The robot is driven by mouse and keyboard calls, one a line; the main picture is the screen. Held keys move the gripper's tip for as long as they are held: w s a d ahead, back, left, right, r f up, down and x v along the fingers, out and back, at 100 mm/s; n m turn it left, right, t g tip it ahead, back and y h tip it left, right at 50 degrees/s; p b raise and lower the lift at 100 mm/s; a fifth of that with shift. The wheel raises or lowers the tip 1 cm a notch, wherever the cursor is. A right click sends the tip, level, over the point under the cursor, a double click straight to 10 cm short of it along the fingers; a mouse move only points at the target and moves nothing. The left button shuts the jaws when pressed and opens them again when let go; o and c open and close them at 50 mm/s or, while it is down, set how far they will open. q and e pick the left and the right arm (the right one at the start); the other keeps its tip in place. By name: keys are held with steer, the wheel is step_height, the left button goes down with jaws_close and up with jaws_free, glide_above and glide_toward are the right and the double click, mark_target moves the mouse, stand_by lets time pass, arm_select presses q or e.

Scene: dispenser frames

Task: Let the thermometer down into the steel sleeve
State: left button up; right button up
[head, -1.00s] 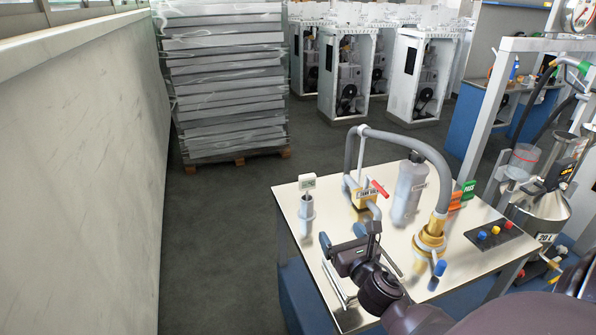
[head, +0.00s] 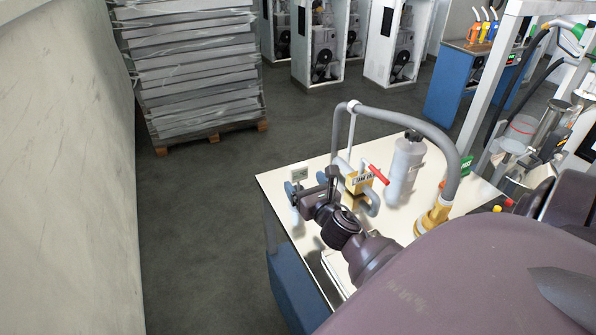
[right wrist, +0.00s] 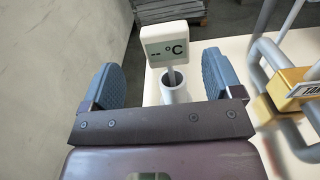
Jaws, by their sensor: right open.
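My right gripper (head: 312,181) is open at the thermometer. In the right wrist view its blue-grey fingers (right wrist: 162,80) stand apart on either side of the stem and tube, with gaps. My left gripper is not in view.
The table's (head: 275,181) left edge is close by. A pallet stack (head: 190,75) stands behind on the floor.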

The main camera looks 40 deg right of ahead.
mark_target(300, 173)
steer(key=shift+d+p+x, duration=0.15)
steer(key=shift+p+x, duration=0.05)
steer(key=shift+x, duration=1.25)
steer(key=shift+d+p+x, duration=0.15)
steer(key=shift+x, duration=1.35)
steer(key=shift+s, duration=0.15)
steer(key=c, duration=1)
